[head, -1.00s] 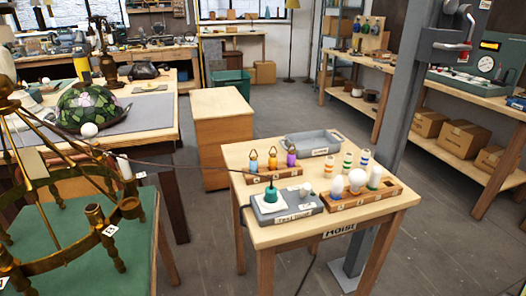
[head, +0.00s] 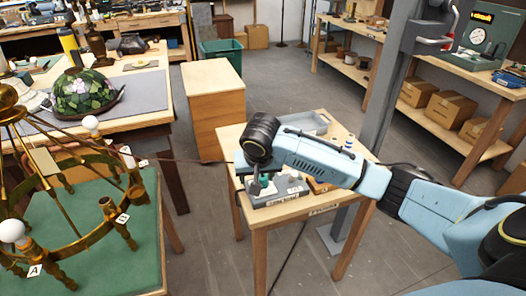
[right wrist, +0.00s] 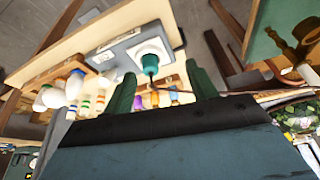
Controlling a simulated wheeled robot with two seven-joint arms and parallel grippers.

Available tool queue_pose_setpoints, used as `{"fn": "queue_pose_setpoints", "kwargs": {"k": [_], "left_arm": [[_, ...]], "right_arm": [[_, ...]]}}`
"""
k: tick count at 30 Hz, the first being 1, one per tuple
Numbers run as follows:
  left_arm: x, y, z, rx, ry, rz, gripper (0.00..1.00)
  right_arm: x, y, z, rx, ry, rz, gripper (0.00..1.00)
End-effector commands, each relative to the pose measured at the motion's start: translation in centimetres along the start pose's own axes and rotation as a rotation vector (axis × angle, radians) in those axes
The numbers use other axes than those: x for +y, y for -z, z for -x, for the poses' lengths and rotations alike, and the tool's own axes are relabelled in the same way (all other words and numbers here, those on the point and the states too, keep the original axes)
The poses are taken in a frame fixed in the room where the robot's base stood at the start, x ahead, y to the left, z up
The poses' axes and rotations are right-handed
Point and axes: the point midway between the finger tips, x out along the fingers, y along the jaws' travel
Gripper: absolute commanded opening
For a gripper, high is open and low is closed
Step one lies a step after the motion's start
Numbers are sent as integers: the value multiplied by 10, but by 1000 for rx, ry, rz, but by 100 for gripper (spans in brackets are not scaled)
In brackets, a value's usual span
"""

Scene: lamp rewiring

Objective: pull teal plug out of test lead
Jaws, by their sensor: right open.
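The teal plug (right wrist: 150,63) sits in the white socket (right wrist: 152,47) of the grey test lead box (right wrist: 118,50) in the right wrist view. A dark cord leaves the plug. My right gripper (right wrist: 160,70) is open, with its two green fingers on either side of the plug and a gap visible around it. In the head view my right arm reaches in from the right, and its wrist hides most of the plug area above the grey box (head: 285,195). My left gripper is not in view.
The small wooden table (head: 228,133) carries a grey tray (head: 312,122) and racks of bulbs, partly hidden by my arm. The brass chandelier (head: 130,190) stands at left on a green-topped table, with the dark cord running from it. A grey post (head: 378,120) rises at right.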

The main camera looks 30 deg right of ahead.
Motion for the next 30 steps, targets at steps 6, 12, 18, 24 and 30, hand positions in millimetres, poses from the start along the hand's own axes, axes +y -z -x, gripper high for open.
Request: {"fn": "queue_pose_setpoints", "kwargs": {"k": [6, 12, 18, 24, 30], "left_arm": [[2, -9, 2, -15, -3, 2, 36], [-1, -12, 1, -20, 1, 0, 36], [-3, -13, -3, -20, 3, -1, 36], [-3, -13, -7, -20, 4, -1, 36], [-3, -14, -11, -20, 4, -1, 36]], "right_arm": [[20, 36, 23, 21, -56, -119, 57], [23, 37, 6, 19, -62, -132, 57], [25, 37, -33, 19, -61, -130, 57], [27, 38, -71, 20, -60, -130, 57], [28, 39, -98, 22, -59, -130, 57]]}}
